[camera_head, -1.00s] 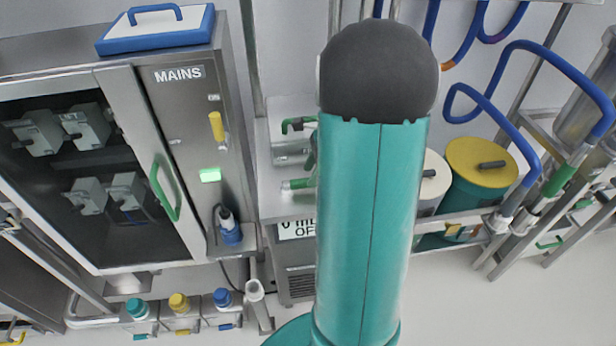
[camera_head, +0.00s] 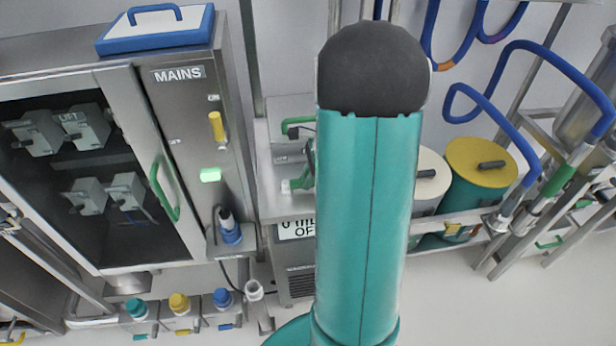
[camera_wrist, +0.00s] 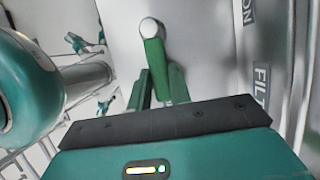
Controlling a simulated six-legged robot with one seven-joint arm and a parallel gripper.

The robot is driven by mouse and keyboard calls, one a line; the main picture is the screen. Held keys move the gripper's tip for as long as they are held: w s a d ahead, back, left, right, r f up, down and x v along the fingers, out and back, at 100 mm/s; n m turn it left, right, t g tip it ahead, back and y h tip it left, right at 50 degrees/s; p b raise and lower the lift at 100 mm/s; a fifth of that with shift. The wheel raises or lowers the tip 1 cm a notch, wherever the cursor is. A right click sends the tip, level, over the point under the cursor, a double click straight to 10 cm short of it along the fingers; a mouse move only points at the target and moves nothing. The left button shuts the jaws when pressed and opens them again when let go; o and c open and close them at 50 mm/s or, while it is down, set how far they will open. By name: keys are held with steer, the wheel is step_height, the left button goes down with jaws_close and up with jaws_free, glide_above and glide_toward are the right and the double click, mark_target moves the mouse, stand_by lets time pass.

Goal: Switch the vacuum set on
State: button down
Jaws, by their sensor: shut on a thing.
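The vacuum set is the steel unit (camera_head: 284,210) in the middle of the head view, partly behind my teal arm. Its sign (camera_head: 297,229) is partly covered and shows "OF". A green lever (camera_wrist: 155,68) with a round silver end stands out from a steel panel in the wrist view. My gripper (camera_wrist: 158,90) is shut on this lever, one finger on each side near its lower part. In the head view a pale green piece (camera_head: 297,184) shows at the arm's left edge; the rest of the grip is hidden behind the arm.
The MAINS cabinet (camera_head: 188,130) with a lit green light (camera_head: 210,175) stands at left. A yellow-lidded drum (camera_head: 480,165) and blue hoses stand at right. A teal cylinder (camera_wrist: 25,90) is close at left in the wrist view. The floor at lower right is clear.

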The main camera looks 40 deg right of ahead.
steer(key=shift+w+d, duration=0.1)
steer(key=shift+w, duration=0.05)
steer(key=n, duration=0.1)
steer(key=w+n+g, duration=0.1)
steer(key=shift+d+n, duration=0.25)
steer(key=shift+n, duration=0.15)
steer(key=shift+w+d+n+g+y, duration=0.2)
steer(key=shift+w+n+g+y, duration=0.35)
steer(key=shift+n, duration=0.95)
steer(key=shift+w, duration=0.25)
steer(key=c, duration=1.3)
jaws_free()
steer(key=shift+h, duration=0.25)
steer(key=v, duration=1.3)
steer(key=shift+w+d+r, duration=0.1)
steer(key=shift+d+r, duration=0.05)
steer(key=shift+r, duration=0.25)
steer(key=shift+c, duration=0.3)
